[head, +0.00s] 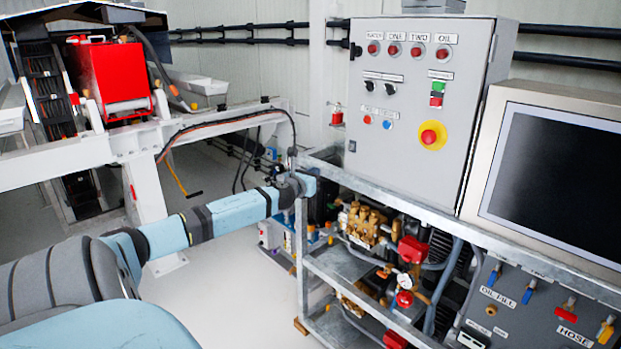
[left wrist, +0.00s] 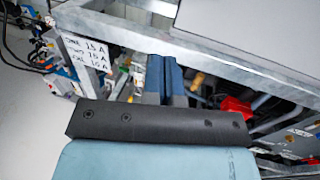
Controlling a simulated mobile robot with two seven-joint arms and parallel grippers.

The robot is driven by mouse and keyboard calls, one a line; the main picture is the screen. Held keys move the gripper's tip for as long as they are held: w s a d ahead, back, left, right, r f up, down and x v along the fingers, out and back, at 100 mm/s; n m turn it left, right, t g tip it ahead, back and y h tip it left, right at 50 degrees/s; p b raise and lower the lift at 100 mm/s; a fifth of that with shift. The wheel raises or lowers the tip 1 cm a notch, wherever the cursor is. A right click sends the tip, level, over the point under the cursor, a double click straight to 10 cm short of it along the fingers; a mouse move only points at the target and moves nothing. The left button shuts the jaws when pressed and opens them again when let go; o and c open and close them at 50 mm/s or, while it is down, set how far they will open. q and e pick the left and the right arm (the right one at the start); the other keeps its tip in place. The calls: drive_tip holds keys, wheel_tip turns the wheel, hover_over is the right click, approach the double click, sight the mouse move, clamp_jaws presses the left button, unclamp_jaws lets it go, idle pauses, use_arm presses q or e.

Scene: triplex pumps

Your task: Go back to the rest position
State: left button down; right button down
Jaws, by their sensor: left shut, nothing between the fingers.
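My left arm reaches in from the left in the head view and ends beside the corner post of a grey metal pump frame (head: 302,240). My left gripper (head: 308,184) is small there, and its fingertips are hard to make out. In the left wrist view my left gripper (left wrist: 164,80) shows two dark blue fingers pressed together, with nothing between them. The frame's top rail (left wrist: 215,52) runs close beyond the fingers; I cannot tell whether they touch it. My right gripper is not in view.
A grey control cabinet (head: 415,110) and a screen (head: 560,185) stand above the frame at right. Brass pump parts (head: 362,222) and red valves (head: 411,250) sit inside it. A white beam with a red box (head: 108,75) stands at left. Pale floor (head: 225,270) is open below my arm.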

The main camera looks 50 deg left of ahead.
use_arm(q)
drive_tip(key=shift+s+f, duration=0.1)
drive_tip(key=shift+s, duration=0.5)
drive_tip(key=shift+d, duration=0.1)
drive_tip(key=s+d+f+n+g+h+p, duration=0.25)
drive_tip(key=s+d+f+n, duration=0.3)
drive_tip(key=d+f, duration=0.6)
drive_tip(key=s+d+f+n+g+h+p, duration=0.1)
drive_tip(key=s+d+f+n+h+p, duration=0.15)
drive_tip(key=s+d+f+n, duration=0.6)
drive_tip(key=s+d+n+h+p, duration=0.1)
drive_tip(key=s+d+n, duration=0.4)
drive_tip(key=d, duration=0.7)
drive_tip(key=s+d+n+g+h+p, duration=0.1)
drive_tip(key=s+d+n, duration=0.4)
drive_tip(key=d, duration=0.7)
drive_tip(key=s+d+n+g+h+p, duration=0.1)
drive_tip(key=s+d+n+p, duration=0.3)
drive_tip(key=d, duration=0.7)
drive_tip(key=shift+s+d+f+n+h+p, duration=0.2)
drive_tip(key=shift+s+d+n+h+p, duration=0.2)
drive_tip(key=shift+s+h, duration=0.4)
